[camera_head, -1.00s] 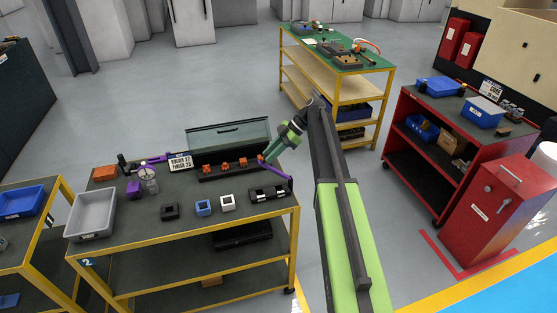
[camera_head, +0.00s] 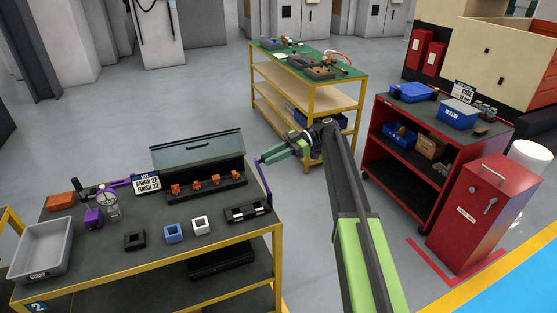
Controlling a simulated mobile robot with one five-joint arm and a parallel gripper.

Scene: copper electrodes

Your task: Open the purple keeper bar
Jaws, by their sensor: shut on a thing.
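The purple keeper bar (camera_head: 265,184) slants steeply at the right end of the dark electrode rack (camera_head: 236,193), by the table's right edge. Its upper end is at my gripper (camera_head: 262,159), its lower end near the table top. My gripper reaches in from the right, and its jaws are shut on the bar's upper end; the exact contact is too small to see. Several orange electrode holders (camera_head: 214,180) stand in a row on the rack, with no bar across their front.
Black, blue (camera_head: 173,233) and white blocks and a black slotted holder (camera_head: 248,213) sit in front. A grey bin (camera_head: 40,250) is at left. A red cart (camera_head: 440,160) and green-topped table (camera_head: 310,60) stand beyond.

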